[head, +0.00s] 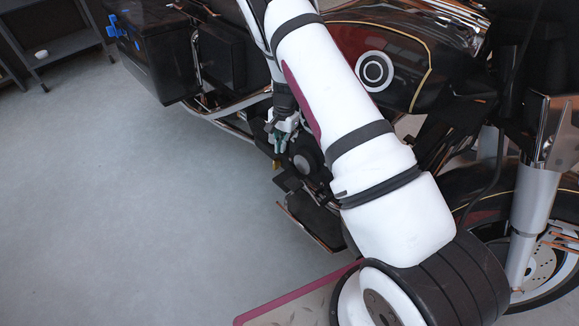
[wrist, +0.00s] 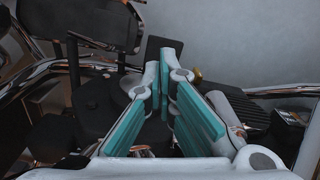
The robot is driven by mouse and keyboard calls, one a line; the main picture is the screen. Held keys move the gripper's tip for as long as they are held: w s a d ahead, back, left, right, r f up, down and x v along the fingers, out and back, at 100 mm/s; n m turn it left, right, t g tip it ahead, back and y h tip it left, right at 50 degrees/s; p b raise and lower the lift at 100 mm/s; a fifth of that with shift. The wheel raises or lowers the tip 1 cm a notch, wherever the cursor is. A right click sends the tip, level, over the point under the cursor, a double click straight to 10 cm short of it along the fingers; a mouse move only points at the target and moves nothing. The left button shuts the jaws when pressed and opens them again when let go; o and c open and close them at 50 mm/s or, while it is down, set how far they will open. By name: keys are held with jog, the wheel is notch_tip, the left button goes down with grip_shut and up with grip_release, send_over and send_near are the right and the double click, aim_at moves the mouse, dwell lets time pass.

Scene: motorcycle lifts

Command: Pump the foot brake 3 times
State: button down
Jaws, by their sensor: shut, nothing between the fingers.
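My gripper (head: 284,138) is at the side of a dark motorcycle, low near the engine, with its fingers shut and empty. In the wrist view its teal-padded fingers (wrist: 165,75) point at a dark flat pad (wrist: 162,45), which looks like the foot brake pedal. The fingertips partly cover the pad, and I cannot tell whether they touch it. In the head view a small dark pad (head: 287,181) shows just below my gripper. A dark footboard (head: 314,219) lies lower. My arm hides much of the engine side.
The motorcycle's tank (head: 385,60) and front wheel (head: 541,262) are to the right, with a dark saddlebag (head: 158,60) at the upper left. A metal plate with a red edge (head: 300,300) lies at the bottom. The grey floor (head: 130,220) at left is clear. A shelf (head: 60,45) stands behind.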

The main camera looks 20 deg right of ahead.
jog(key=s+r+n+p, duration=0.2)
jog(key=n, duration=0.2)
notch_tip(320, 180, up, 3)
jog(key=n+p, duration=0.6)
jog(key=n, duration=0.5)
send_over(291, 181)
jog(key=d, duration=0.2)
jog(key=shift+w+a+f, duration=0.1)
jog(key=shift+w, duration=0.1)
jog(key=f+b, duration=0.1)
jog(key=f, duration=0.3)
jog(key=a+f+b, duration=0.1)
jog(key=f, duration=0.4)
jog(key=f+b, duration=0.1)
jog(key=f, duration=0.4)
jog(key=shift+s+a, duration=0.2)
jog(key=shift+s, duration=0.05)
